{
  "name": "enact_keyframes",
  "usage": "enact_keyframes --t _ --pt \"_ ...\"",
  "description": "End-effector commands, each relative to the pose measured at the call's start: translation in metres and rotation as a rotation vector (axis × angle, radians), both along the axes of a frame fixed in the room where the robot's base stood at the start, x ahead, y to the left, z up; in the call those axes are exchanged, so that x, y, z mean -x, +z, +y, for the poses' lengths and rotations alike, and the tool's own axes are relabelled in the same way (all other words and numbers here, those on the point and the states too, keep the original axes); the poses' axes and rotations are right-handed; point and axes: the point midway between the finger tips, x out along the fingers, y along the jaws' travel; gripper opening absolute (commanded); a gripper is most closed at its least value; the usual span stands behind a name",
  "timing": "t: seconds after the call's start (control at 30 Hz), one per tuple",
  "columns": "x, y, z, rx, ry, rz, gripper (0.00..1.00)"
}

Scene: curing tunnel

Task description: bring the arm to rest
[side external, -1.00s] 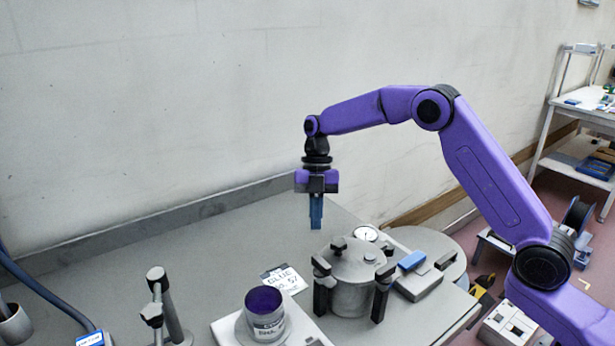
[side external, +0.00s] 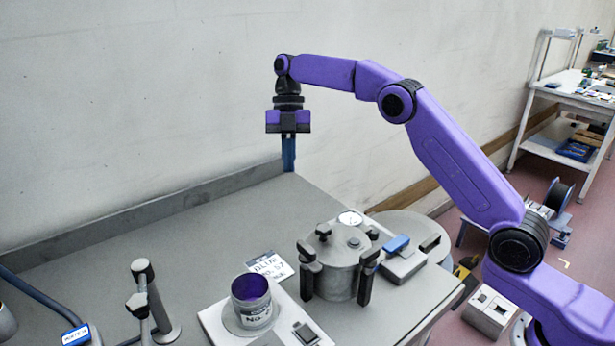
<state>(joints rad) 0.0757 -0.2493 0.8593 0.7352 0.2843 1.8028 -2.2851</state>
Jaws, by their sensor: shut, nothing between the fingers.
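My gripper (side external: 289,166) hangs pointing down at the end of my purple arm, well above the back part of the grey bench (side external: 190,235). Its blue fingers are shut together with nothing between them. It is clear of everything on the bench, behind and above the lidded metal pot (side external: 335,270).
A tin with purple contents (side external: 256,315) stands on a white scale (side external: 215,325). A label card (side external: 268,266) lies behind it. A grey box with a blue top (side external: 402,263) sits right of the pot. A metal stand (side external: 157,300) is at front left. The bench's back left is bare.

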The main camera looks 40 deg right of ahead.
Motion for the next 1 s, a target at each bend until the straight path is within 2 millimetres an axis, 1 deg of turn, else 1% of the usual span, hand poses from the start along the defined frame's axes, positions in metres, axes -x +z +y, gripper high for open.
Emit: enact_keyframes --t 0.17,0.27,0.37,0.53,0.67,0.7,0.87,1.0 --pt "0.005 0.003 0.005 0.016 -0.023 0.003 0.00" --pt "0.019 0.007 0.015 0.054 -0.084 0.010 0.00" --pt "0.041 0.012 0.027 0.114 -0.177 0.016 0.00" --pt "0.089 0.017 0.043 0.211 -0.357 0.013 0.00" --pt "0.130 0.017 0.047 0.274 -0.496 0.002 0.00" --pt "0.143 0.017 0.047 0.290 -0.539 -0.004 0.00" --pt "0.198 0.012 0.042 0.346 -0.705 -0.027 0.00" --pt "0.247 0.005 0.029 0.378 -0.850 -0.049 0.00"
